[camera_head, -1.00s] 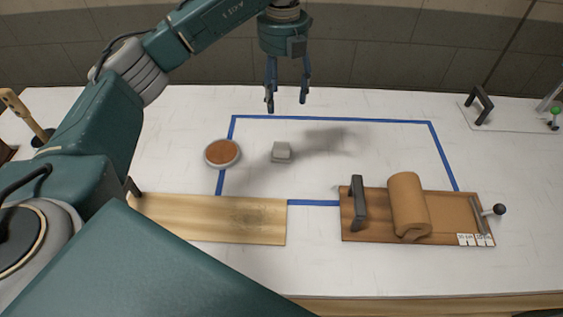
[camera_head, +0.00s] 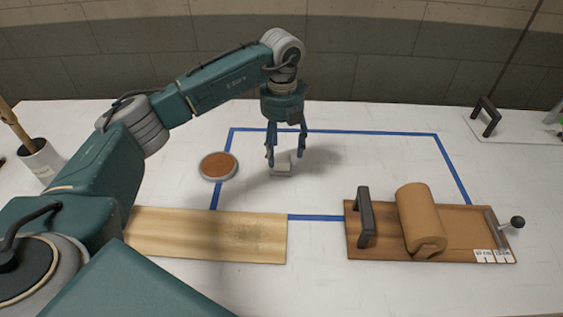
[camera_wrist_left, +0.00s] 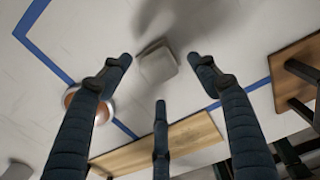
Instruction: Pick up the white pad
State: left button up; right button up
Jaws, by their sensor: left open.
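The white pad (camera_head: 283,169) is a small pale block on the white table, inside the blue tape outline. It also shows in the left wrist view (camera_wrist_left: 158,66), between and beyond the spread fingers. My left gripper (camera_head: 286,160) points down just over the pad in the head view, with its fingers open on either side and partly covering it. In the left wrist view the open fingers (camera_wrist_left: 160,80) hold nothing. I cannot tell whether any finger touches the pad. My right gripper is not in view.
A round dish with brown content (camera_head: 218,166) stands left of the pad. A wooden board (camera_head: 210,237) lies in front. A brown board (camera_head: 462,230) with a roll (camera_head: 419,220) and a dark handle (camera_head: 365,217) is at front right. The taped area right of the pad is clear.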

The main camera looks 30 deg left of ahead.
pick_arm(q)
jog(key=shift+a+f+p, duration=0.15)
jog(key=shift+f+p, duration=0.2)
jog(key=shift+f, duration=1.45)
jog(key=c, duration=1.3)
jog(key=shift+r, duration=0.1)
notch_tip(320, 180, up, 15)
jog(key=b, duration=0.3)
notch_tip(320, 180, up, 5)
jog(key=p, duration=0.1)
send_over(281, 157)
jog(key=shift+w, duration=0.1)
